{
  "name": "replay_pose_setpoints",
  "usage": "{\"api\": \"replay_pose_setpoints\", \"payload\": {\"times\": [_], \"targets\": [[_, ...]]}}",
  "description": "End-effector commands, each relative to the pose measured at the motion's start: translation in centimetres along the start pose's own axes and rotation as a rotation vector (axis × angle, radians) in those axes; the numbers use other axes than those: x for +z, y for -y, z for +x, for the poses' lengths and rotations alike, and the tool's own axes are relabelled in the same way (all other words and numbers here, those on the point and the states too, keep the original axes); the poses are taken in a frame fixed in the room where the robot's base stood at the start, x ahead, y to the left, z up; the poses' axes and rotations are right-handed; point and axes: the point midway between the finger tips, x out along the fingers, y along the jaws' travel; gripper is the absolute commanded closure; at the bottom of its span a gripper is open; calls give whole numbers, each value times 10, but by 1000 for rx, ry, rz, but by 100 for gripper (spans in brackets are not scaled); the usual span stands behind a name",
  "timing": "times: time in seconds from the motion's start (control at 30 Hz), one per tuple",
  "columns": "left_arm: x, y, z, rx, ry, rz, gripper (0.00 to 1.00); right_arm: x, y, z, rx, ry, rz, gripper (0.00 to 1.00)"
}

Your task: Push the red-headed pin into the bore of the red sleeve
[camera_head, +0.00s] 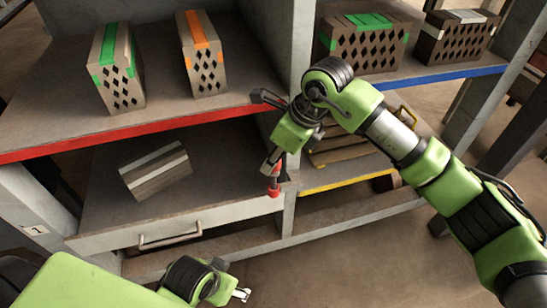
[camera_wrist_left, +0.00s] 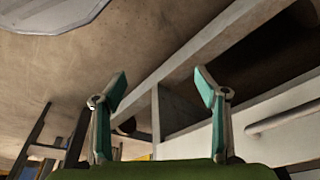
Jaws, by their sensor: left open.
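My right gripper (camera_head: 271,164) reaches down in the head view, in front of the post between the shelf bays. A small red part (camera_head: 277,170) shows right at its fingertips; it looks like the red-headed pin, but I cannot tell whether the fingers hold it or only touch it. Just below is a short, wider red cylinder (camera_head: 274,190), seemingly the red sleeve, at the drawer's right corner. Its bore is not visible. My left gripper (camera_head: 241,294) is low in the head view, away from the red parts. In the left wrist view it is open and empty (camera_wrist_left: 160,90).
Hollow bricks with green (camera_head: 116,68) and orange (camera_head: 202,55) marks stand on the red-edged shelf (camera_head: 150,127). More stand on the blue-edged shelf (camera_head: 430,78). A striped brick (camera_head: 155,172) lies in the lower left bay. The drawer handle (camera_head: 170,238) sticks out. Floor at front right is clear.

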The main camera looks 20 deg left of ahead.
Motion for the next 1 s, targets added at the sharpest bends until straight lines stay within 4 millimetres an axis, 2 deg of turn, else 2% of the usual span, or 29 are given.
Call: {"api": "replay_pose_setpoints", "payload": {"times": [1.0], "targets": [[-1,1,-18,-2,-10,-1,34,-3,0,8,0,1,0,98]]}}
